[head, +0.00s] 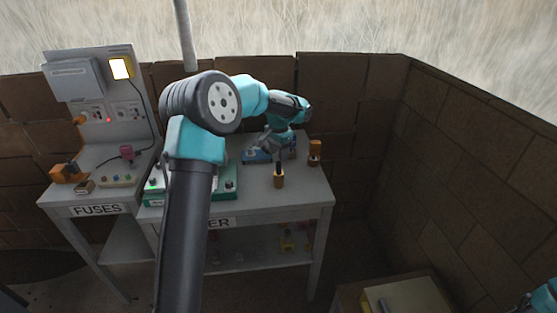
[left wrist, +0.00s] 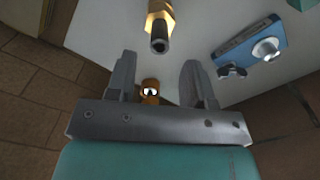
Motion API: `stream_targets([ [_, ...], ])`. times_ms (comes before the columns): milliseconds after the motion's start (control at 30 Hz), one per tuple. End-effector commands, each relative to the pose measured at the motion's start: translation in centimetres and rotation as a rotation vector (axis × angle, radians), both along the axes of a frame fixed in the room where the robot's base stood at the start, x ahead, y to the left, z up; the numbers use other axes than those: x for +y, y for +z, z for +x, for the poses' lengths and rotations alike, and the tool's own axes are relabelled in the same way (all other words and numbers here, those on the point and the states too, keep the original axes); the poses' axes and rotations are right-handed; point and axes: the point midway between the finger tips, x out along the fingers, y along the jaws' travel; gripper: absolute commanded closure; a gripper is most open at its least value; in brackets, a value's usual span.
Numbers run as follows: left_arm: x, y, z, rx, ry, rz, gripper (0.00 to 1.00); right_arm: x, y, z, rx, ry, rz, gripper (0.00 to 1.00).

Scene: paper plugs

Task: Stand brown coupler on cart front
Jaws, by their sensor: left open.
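A brown coupler (head: 315,147) stands upright near the right back edge of the grey cart top (head: 305,190). In the left wrist view, a brown-orange piece with a white ring, seemingly this coupler (left wrist: 150,98), shows between my fingers, apart from them. A golden piece with a dark tip (head: 279,180) stands nearer the cart's front edge; it also shows at the top of the left wrist view (left wrist: 158,20). My left gripper (head: 270,143) is open and empty above the cart top; its fingers show in the left wrist view (left wrist: 155,80). A piece of my right arm shows at the lower right.
A green-edged box (head: 225,183) is partly behind my left arm. The FUSES bench (head: 95,200) with its panel stands at left. The cart's front right top is clear. A brick wall runs behind.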

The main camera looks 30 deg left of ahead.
Motion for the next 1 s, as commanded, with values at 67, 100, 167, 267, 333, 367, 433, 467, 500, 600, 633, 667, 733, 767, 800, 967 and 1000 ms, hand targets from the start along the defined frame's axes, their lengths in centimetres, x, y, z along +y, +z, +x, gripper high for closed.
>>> stream_targets([
  [67, 0.0, 1.7, 0.0, -0.004, 0.0, 0.0, 0.52, 0.0, 0.0, 0.0, 0.0, 0.0, 0.0, 0.57],
  [100, 0.0, 2.5, 0.0, -0.005, 0.0, -0.001, 0.52, 0.0, 0.0, 0.0, 0.0, 0.0, 0.0, 0.57],
  [167, 0.0, 3.6, 0.1, -0.004, 0.0, 0.0, 0.52, 0.0, 0.0, 0.0, 0.0, 0.0, 0.0, 0.57],
  [267, 0.0, 5.3, 0.0, -0.004, 0.0, 0.0, 0.52, 0.0, 0.0, 0.0, 0.0, 0.0, 0.0, 0.57],
  [333, 0.0, 6.3, 0.0, -0.002, 0.0, 0.0, 0.52, 0.0, 0.0, 0.0, 0.0, 0.0, 0.0, 0.57],
  [367, 0.0, 6.7, 0.1, -0.003, 0.0, 0.0, 0.52, 0.0, 0.0, 0.0, 0.0, 0.0, 0.0, 0.57],
  [433, 0.0, 7.3, 0.0, -0.002, 0.0, 0.0, 0.52, 0.0, 0.0, 0.0, 0.0, 0.0, 0.0, 0.57],
  [467, 0.0, 7.5, 0.0, -0.001, 0.0, 0.0, 0.52, 0.0, 0.0, 0.0, 0.0, 0.0, 0.0, 0.57],
  [500, 0.0, 7.7, 0.0, -0.001, 0.0, 0.0, 0.52, 0.0, 0.0, 0.0, 0.0, 0.0, 0.0, 0.57],
  [600, 0.0, 7.8, 0.0, -0.001, 0.0, 0.0, 0.52, 0.0, 0.0, 0.0, 0.0, 0.0, 0.0, 0.57],
  [633, 0.0, 7.9, 0.0, -0.001, 0.0, 0.0, 0.52, 0.0, 0.0, 0.0, 0.0, 0.0, 0.0, 0.57],
  [667, 0.0, 7.9, 0.0, 0.0, 0.0, 0.0, 0.52, 0.0, 0.0, 0.0, 0.0, 0.0, 0.0, 0.57],
  [733, 0.0, 7.8, 0.0, 0.0, 0.0, 0.0, 0.52, 0.0, 0.0, 0.0, 0.0, 0.0, 0.0, 0.57],
  [767, 0.0, 7.8, 0.0, 0.0, 0.0, 0.0, 0.52, 0.0, 0.0, 0.0, 0.0, 0.0, 0.0, 0.57],
  [800, 0.0, 7.8, 0.0, 0.0, 0.0, 0.0, 0.52, 0.0, 0.0, 0.0, 0.0, 0.0, 0.0, 0.57],
  [967, 0.0, 7.8, 0.0, 0.0, 0.0, 0.0, 0.52, 0.0, 0.0, 0.0, 0.0, 0.0, 0.0, 0.57],
  [1000, 0.0, 7.8, 0.0, 0.0, 0.0, 0.0, 0.52, 0.0, 0.0, 0.0, 0.0, 0.0, 0.0, 0.57],
])
